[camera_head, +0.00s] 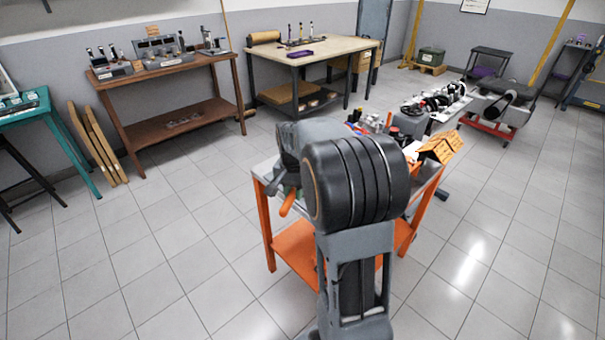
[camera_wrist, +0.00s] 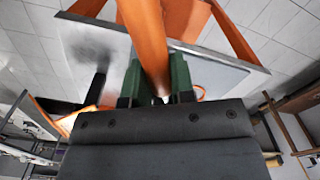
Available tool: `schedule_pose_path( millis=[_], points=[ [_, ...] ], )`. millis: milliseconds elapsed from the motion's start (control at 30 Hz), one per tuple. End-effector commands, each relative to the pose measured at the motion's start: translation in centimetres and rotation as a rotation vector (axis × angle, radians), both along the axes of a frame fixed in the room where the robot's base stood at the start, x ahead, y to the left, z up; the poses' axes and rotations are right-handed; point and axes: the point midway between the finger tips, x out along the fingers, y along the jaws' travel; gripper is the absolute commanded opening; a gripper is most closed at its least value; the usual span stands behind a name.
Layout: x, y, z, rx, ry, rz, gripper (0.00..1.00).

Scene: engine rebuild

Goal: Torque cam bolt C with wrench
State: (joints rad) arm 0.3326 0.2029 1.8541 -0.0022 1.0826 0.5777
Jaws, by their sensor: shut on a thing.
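My gripper (camera_wrist: 155,88) has green fingertips and is shut on an orange bar-like handle, taken to be the wrench (camera_wrist: 146,38). The handle runs away from the fingers toward the top of the wrist view. In the head view the orange handle (camera_head: 288,202) shows just left of my arm, over the left side of the orange-legged cart. My arm hides most of the gripper there. The wrench's head cannot be made out. An engine assembly (camera_head: 437,103) with dark and metal parts stands beyond the cart at the right. Cam bolt C cannot be told apart at this size.
The cart's grey top (camera_wrist: 215,72) lies close beyond my fingers. An orange bin-like thing (camera_head: 440,148) and small parts crowd its right side. A black-and-red wheeled stand (camera_head: 495,115) is at the right.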

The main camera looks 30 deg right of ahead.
Motion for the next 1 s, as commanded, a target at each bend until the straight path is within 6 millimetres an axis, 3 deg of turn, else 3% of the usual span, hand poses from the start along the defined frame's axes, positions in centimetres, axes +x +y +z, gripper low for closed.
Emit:
schedule_pose_path(
  millis=[1000],
  points=[
    [-0.66, -0.57, 0.00, 0.000, 0.000, 0.046, 0.00]
  ],
)
